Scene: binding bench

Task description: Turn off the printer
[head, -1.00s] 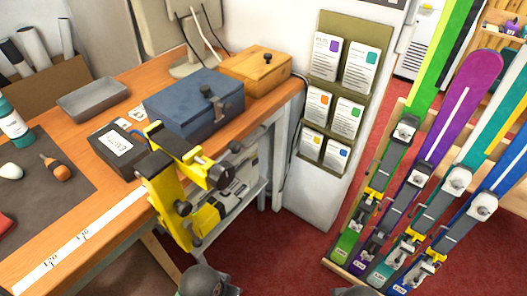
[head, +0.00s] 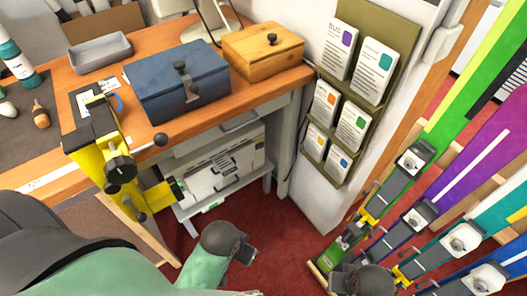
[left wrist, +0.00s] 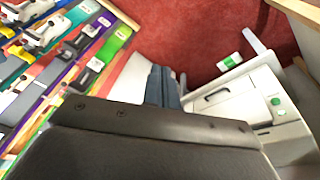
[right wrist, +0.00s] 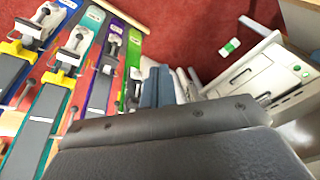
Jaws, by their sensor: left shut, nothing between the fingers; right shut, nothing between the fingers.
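The printer (head: 225,165) is a white, boxy machine on the low shelf under the bench. A green button-like spot (head: 181,186) shows near its left end, partly hidden by the yellow clamp-like tool. The printer also shows at the right of the left wrist view (left wrist: 232,97), with a round green spot (left wrist: 276,101), and in the right wrist view (right wrist: 255,75). My left gripper (head: 251,256) is shut and empty, in front of the shelf and apart from the printer. My right gripper (head: 335,282) is shut and empty at the bottom edge, farther right.
The yellow tool (head: 105,165) overhangs the bench's front edge. A blue box (head: 180,95) and a wooden box (head: 262,50) stand on the bench. Skis (head: 440,190) lean in a rack at the right. Red floor (head: 285,225) is clear before the shelf.

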